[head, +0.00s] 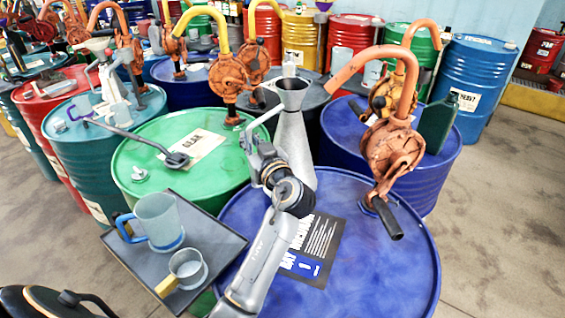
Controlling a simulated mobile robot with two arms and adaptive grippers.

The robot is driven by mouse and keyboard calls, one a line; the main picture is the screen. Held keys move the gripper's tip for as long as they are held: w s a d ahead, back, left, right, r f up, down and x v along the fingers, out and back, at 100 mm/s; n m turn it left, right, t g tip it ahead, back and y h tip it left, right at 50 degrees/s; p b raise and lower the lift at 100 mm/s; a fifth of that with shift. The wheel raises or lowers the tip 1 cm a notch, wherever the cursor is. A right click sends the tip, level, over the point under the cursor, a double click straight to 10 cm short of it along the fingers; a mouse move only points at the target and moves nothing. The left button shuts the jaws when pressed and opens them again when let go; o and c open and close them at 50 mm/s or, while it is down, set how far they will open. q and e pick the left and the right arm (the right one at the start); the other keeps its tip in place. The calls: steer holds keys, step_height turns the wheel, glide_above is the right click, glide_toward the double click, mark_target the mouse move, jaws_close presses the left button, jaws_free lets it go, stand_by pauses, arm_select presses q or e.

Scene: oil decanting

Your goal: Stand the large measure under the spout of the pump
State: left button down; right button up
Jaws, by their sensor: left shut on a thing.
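A tall grey conical metal measure (295,145) with a flared mouth and a side handle is upright near the back left of the front blue drum (390,275). I take it as the large measure. My left gripper (262,160) is shut on its handle side; the arm hides part of the grip. The orange pump (391,150) stands on the front blue drum. Its spout (345,70) arches left and ends just right of the measure's mouth. I cannot tell whether the measure's base touches the drum top. My right gripper is not in view.
A dark tray (222,232) at left holds a blue-handled measure (158,220) and a smaller yellow-handled one (187,268). A label sheet (312,250) lies on the front drum. A green drum (150,140) and several other drums with pumps stand behind.

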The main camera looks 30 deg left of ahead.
arm_select(q)
steer(key=s+d+f+p, duration=0.1)
steer(key=d+f+p, duration=0.2)
steer(key=d, duration=0.6)
steer(key=shift+p, duration=0.45)
steer(key=shift+s+f, duration=0.1)
steer(key=shift+f, duration=0.05)
steer(key=shift+f, duration=0.1)
steer(key=c, duration=1.4)
jaws_free()
steer(key=shift+s, duration=0.1)
